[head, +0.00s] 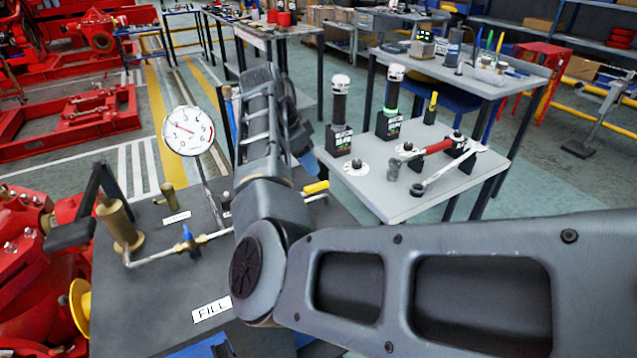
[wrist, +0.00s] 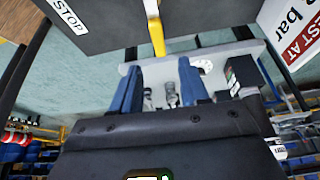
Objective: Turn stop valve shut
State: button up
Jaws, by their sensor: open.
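The stop valve shows by its yellow lever (head: 317,187), at the plate's right edge in the head view, just right of my arm. The arm hides much of the valve body. In the wrist view the lever (wrist: 157,36) hangs from the top centre, beside a metal pipe end. A "STOP" label (wrist: 68,14) is on the dark plate to its left. My gripper (wrist: 158,66) is open, with two blue fingers apart and nothing between them. The lever's end lies just beyond the fingertips, apparently apart from them. The gripper's fingers cannot be made out in the head view.
The dark test plate (head: 150,300) carries a pressure gauge (head: 188,131), a blue-handled valve (head: 188,238) and a hand pump (head: 117,222). Red machinery (head: 25,260) is at left.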

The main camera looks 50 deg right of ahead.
aim_at(318, 185)
jog(key=shift+a+r, duration=0.1)
jog(key=shift+a, duration=0.1)
jog(key=shift+p+x, duration=0.45)
jog(key=shift+x, duration=3.3)
grip_shut()
